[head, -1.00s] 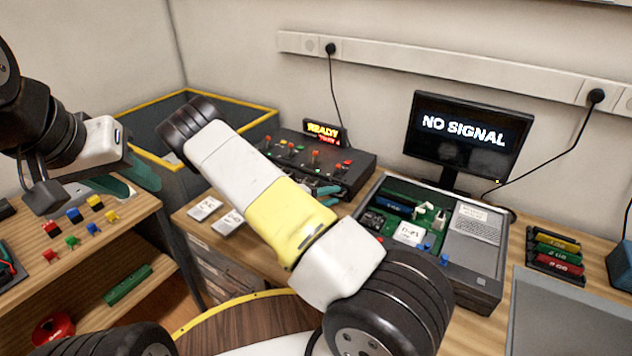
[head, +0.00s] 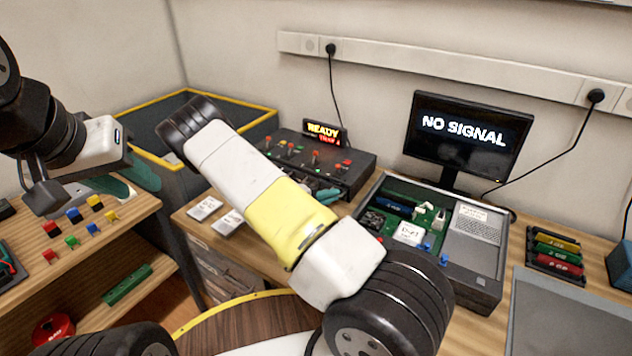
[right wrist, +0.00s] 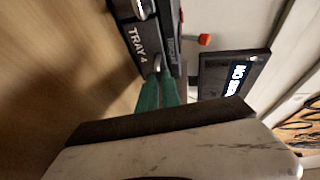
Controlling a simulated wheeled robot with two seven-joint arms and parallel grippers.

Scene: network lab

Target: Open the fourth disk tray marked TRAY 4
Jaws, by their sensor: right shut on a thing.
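The black disk unit (head: 350,172) stands on the bench against the wall, with coloured knobs on top. In the right wrist view the label TRAY 4 shows on a dark tray front (right wrist: 131,42). My right gripper (right wrist: 158,76) has its green fingers shut on the handle of that tray. In the head view its fingertips (head: 327,194) are at the unit's front, and my yellow and white arm hides much of the unit's left front. My left gripper (head: 122,182) hangs over the shelf at the left, its teal fingers apart and empty.
A display reading READY (head: 323,132) stands behind the unit. An open computer case (head: 478,287) is to its right, before a NO SIGNAL monitor (head: 465,135). White cards (head: 205,208) lie on the bench at the left. A yellow-rimmed dark bin (head: 240,105) stands behind.

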